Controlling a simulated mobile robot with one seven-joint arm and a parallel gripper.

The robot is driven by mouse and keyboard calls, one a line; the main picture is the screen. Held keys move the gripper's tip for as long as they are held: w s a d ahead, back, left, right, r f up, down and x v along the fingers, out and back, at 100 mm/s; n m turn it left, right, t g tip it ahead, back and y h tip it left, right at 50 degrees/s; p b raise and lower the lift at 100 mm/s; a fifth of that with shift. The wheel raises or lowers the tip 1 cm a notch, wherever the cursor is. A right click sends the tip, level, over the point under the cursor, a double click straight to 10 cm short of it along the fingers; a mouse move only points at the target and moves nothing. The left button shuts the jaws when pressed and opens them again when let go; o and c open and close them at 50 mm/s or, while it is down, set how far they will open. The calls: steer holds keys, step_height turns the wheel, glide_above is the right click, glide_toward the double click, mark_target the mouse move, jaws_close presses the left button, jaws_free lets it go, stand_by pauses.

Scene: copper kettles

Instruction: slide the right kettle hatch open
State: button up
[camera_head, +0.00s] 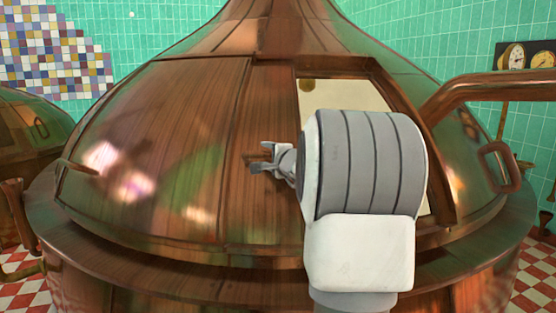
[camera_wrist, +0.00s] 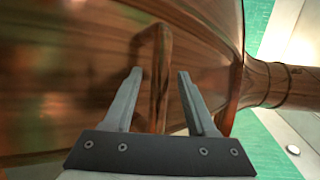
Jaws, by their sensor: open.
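The large copper kettle (camera_head: 170,110) fills the middle of the head view. Its right side has a framed opening with a pale interior (camera_head: 345,94), partly hidden by my arm. Left of the opening is a curved copper hatch panel (camera_head: 272,100). A small copper handle (camera_head: 256,155) stands out from it at my gripper (camera_head: 262,166). In the wrist view, my gripper (camera_wrist: 159,74) is open, with its fingers on either side of the upright handle bar (camera_wrist: 162,60). I see a gap between the bar and the fingers; contact is not clear.
A loop handle (camera_head: 500,166) shows on the kettle's right side, below a thick copper pipe (camera_head: 490,88). Another handle (camera_head: 78,166) is on the far left. A wide copper rim (camera_head: 130,263) runs around the kettle's base. Part of another kettle (camera_head: 30,140) stands at left.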

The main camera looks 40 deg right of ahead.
steer(key=p+v, duration=0.1)
steer(key=v, duration=1.5)
steer(key=shift+s+a, duration=0.25)
steer(key=shift+s, duration=0.05)
steer(key=shift+r, duration=0.15)
